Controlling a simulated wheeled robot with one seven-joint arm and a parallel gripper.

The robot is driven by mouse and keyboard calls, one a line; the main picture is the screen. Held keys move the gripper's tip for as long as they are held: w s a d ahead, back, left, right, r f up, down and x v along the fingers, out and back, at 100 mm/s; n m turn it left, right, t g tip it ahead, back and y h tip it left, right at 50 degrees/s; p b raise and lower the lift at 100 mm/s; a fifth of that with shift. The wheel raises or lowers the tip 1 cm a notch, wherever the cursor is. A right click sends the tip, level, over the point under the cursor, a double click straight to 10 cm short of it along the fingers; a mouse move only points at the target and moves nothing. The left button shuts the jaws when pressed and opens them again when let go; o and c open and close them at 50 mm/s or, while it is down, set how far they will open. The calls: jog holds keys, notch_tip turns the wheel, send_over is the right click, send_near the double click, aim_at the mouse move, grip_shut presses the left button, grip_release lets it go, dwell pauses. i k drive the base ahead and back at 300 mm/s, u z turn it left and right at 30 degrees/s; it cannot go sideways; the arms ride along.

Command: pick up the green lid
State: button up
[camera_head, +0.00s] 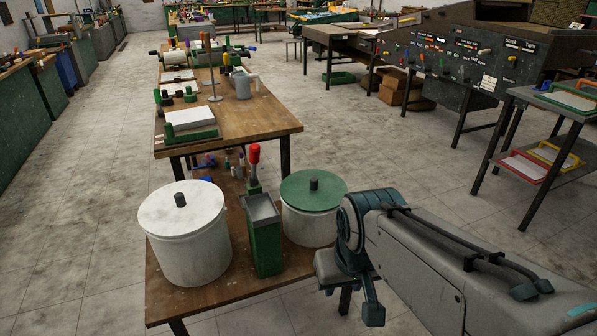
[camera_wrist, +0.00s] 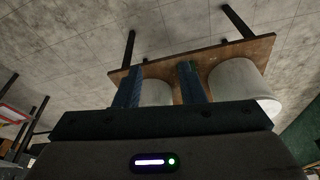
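The green lid (camera_head: 313,188), round and flat with a dark knob, lies on a white pot (camera_head: 309,229) at the front right of the near table. My gripper (camera_head: 347,290) is to the right of and nearer than that pot, apart from the lid. In the wrist view, which looks upside down, my gripper's two fingers (camera_wrist: 160,88) are spread with nothing held. Part of a pale pot (camera_wrist: 157,93) shows beyond and between them. The lid is not visible there; my gripper body covers the lower part.
A larger white pot (camera_head: 186,248) with a white lid stands at left on the near table (camera_head: 215,292). A green box with a red-topped handle (camera_head: 264,240) stands between the pots. A workbench (camera_head: 245,122) with tools is behind.

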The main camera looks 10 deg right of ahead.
aim_at(307, 190)
jog(key=i, duration=1.35)
